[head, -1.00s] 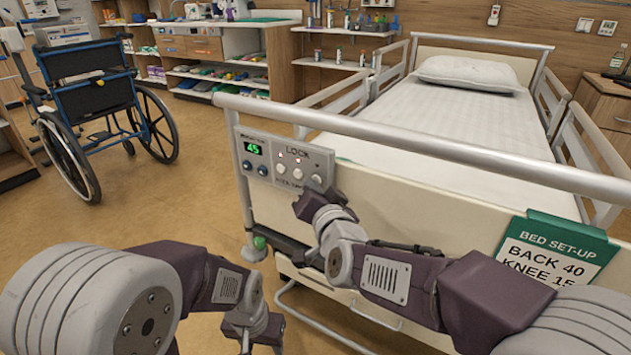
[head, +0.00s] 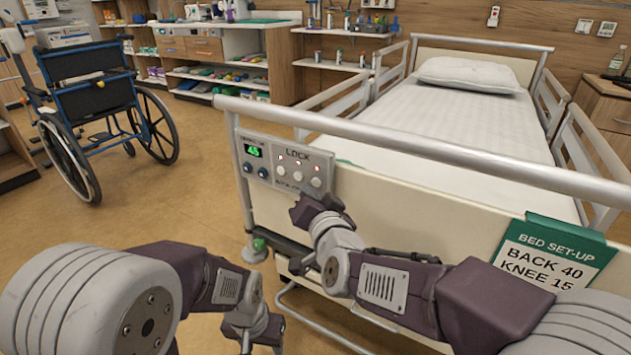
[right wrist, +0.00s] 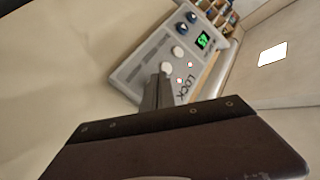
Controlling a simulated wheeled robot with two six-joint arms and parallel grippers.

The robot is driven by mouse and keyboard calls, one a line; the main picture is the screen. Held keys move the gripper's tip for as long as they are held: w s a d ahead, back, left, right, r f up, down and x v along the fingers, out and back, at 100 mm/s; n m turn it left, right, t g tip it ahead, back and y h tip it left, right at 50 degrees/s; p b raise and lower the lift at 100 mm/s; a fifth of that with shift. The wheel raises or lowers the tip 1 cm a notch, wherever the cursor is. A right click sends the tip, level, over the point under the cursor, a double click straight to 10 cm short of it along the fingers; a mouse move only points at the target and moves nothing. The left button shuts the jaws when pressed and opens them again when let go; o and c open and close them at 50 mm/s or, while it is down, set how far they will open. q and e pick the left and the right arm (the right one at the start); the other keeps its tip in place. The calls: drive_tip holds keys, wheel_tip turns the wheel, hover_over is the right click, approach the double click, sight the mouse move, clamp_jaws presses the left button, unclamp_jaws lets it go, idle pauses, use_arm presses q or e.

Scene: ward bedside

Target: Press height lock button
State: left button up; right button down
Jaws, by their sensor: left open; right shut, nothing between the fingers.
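The control panel (head: 285,168) is on the left of the bed's footboard. It has a green "45" display (head: 254,151), two dark buttons, the word LOCK and a row of three pale buttons (head: 297,176). Small lights, some red, sit above the pale buttons; the button labels are too small to read. My right gripper (head: 309,205) is shut and empty just below the pale buttons. In the right wrist view its fingertips (right wrist: 157,80) overlap the panel, close to a pale button (right wrist: 166,68); contact cannot be told. My left gripper (head: 260,340) is open, low in front of the bed.
The bed's metal end rail (head: 420,148) runs above the panel. A green bed set-up sign (head: 553,253) hangs on the footboard at right. A wheelchair (head: 95,110) stands at left. The floor between the wheelchair and bed is clear.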

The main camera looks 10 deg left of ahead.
drive_tip(key=shift+s+a+p, duration=0.3)
drive_tip(key=shift+s, duration=0.5)
drive_tip(key=shift+s+a+p, duration=0.3)
drive_tip(key=shift+s+p, duration=0.05)
drive_tip(key=shift+s, duration=0.45)
drive_tip(key=shift+s+a+p, duration=0.3)
drive_tip(key=shift+s, duration=0.5)
